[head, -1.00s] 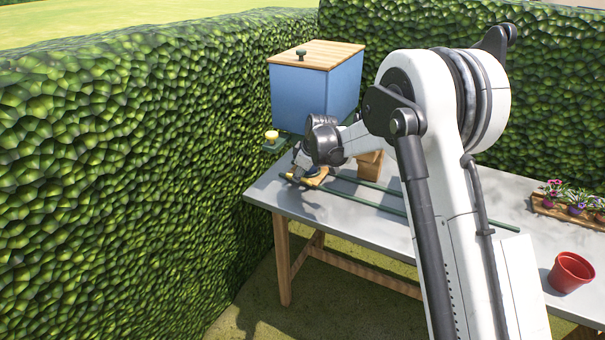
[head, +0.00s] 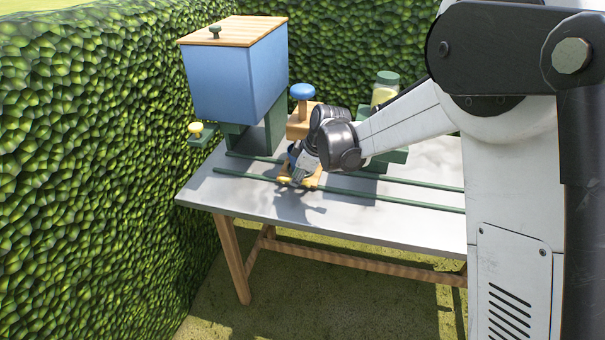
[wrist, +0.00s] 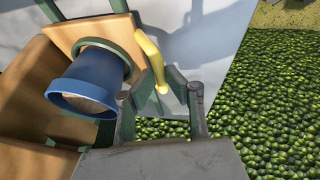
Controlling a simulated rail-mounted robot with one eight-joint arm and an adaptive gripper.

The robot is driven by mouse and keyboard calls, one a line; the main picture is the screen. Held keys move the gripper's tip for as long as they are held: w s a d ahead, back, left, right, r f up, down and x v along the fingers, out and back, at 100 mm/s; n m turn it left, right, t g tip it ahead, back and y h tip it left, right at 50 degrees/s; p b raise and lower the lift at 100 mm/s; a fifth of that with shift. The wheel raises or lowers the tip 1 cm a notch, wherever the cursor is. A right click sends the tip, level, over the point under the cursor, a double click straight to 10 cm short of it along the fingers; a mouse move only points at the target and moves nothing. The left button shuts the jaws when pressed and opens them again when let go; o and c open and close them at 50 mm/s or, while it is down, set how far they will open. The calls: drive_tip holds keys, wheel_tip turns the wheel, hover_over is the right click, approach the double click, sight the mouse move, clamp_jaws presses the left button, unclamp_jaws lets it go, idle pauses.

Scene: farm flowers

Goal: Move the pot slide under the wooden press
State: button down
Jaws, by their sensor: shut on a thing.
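The pot slide, a wooden plate (wrist: 98,32) with a yellow handle (wrist: 150,58), carries a blue pot (wrist: 85,83) with brown soil in it. A green ring surrounds the pot. In the head view, the slide (head: 314,180) sits on the green rails, mostly hidden by my wrist. My gripper (wrist: 160,84) is shut on the yellow handle; it also shows low over the rails in the head view (head: 293,178). The wooden press (head: 299,123) with a blue knob (head: 302,91) stands right behind my gripper. I cannot tell whether the pot is directly beneath it.
A blue hopper (head: 232,80) with a wooden lid stands left of the press. A yellow knob (head: 196,128) is at its left side. Green rails (head: 385,200) run right along the grey table (head: 250,205). A green-lidded jar (head: 385,88) stands behind my arm. A hedge (head: 90,180) borders the table.

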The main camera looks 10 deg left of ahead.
drive_tip(key=shift+d, duration=0.25)
drive_tip(key=c, duration=1.8)
unclamp_jaws()
drive_tip(key=shift+o, duration=0.2)
drive_tip(key=shift+r, duration=0.1)
drive_tip(key=v, duration=1.2)
